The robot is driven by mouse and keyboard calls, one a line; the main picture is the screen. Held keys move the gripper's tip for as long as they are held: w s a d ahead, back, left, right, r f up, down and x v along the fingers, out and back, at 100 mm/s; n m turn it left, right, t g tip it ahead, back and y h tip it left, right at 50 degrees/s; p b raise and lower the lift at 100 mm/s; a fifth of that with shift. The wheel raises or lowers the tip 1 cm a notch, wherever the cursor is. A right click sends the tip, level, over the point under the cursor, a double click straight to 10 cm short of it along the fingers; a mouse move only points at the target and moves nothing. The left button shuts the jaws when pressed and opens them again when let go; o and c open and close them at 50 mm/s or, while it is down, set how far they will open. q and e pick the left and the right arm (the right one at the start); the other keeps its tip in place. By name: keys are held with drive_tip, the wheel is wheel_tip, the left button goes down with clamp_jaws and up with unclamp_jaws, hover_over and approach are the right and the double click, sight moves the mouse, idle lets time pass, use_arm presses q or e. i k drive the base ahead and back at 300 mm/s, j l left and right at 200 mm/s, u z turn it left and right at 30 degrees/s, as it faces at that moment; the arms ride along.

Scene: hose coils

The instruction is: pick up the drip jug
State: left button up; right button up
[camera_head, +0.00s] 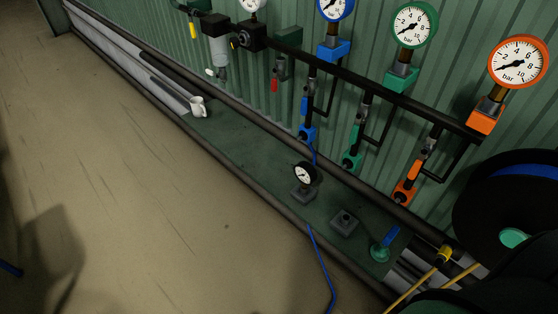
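A small white jug (198,106) with a handle, which I take to be the drip jug, stands upright at the far left end of the dark green ledge (237,143) along the wall. It is small in the head view, and I cannot see whether it holds anything. Neither of my grippers shows in this view, and nothing is seen touching the jug.
Wall gauges in blue (335,8), green (413,25) and orange (518,62) hang above the ledge. A reel (500,205) fills the right.

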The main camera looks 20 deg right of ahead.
sight(199, 110)
drive_tip(key=i+j+z, duration=0.1)
drive_tip(key=z, duration=0.75)
drive_tip(key=i+j+z, duration=0.15)
drive_tip(key=j+z, duration=0.25)
drive_tip(key=j, duration=0.35)
drive_tip(key=i+j+z, duration=0.1)
drive_tip(key=j+z, duration=0.25)
drive_tip(key=j, duration=0.4)
drive_tip(key=j+z, duration=0.4)
drive_tip(key=j, duration=0.3)
drive_tip(key=k, duration=0.05)
